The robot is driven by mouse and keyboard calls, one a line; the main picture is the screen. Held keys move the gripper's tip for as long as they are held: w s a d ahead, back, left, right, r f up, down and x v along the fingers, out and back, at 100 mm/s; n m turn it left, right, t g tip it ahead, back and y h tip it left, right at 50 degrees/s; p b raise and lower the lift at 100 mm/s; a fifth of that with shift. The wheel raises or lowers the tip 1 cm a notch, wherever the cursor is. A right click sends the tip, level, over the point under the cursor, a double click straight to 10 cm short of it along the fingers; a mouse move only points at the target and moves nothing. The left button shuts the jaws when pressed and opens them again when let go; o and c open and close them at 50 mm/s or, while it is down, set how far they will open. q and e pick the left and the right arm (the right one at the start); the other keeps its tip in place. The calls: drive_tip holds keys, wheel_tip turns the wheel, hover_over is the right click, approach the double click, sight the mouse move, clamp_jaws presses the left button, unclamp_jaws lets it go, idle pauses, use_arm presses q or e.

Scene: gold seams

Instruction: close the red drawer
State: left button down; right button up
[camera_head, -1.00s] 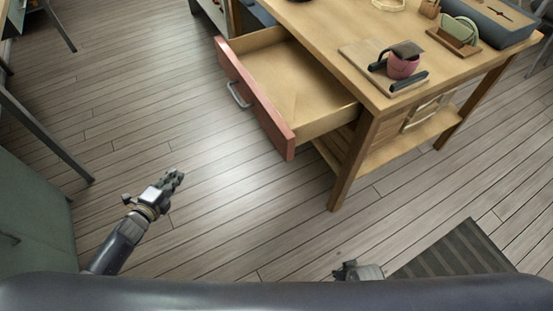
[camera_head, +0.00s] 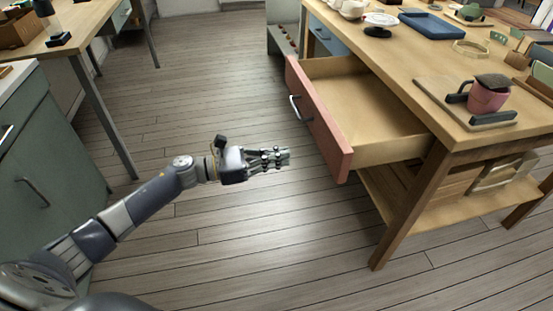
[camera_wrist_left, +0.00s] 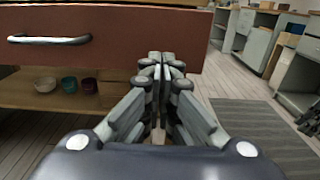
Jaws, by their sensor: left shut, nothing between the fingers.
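The red drawer (camera_head: 318,120) stands pulled out of the wooden table, and its inside looks empty. Its grey bar handle (camera_head: 295,107) is on the red front. My left gripper (camera_head: 288,156) is shut and empty, in front of the drawer and a little apart from it in the head view. In the left wrist view the red drawer front (camera_wrist_left: 110,30) spans the top, with its handle (camera_wrist_left: 48,40) left of the fingertips (camera_wrist_left: 161,58). The fingertips overlap the front's lower right part; I cannot tell whether they touch. My right gripper is not in view.
The wooden table (camera_head: 440,85) carries a pink cup (camera_head: 487,97) on a board and a blue tray (camera_head: 432,24). A green cabinet (camera_head: 50,150) stands at the left. The floor (camera_head: 240,240) between them is clear.

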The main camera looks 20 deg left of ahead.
sight(327, 150)
use_arm(q)
drive_tip(key=x, duration=0.9)
drive_tip(key=shift+w, duration=0.1)
drive_tip(key=shift+w+d, duration=0.2)
drive_tip(key=shift+d, duration=0.15)
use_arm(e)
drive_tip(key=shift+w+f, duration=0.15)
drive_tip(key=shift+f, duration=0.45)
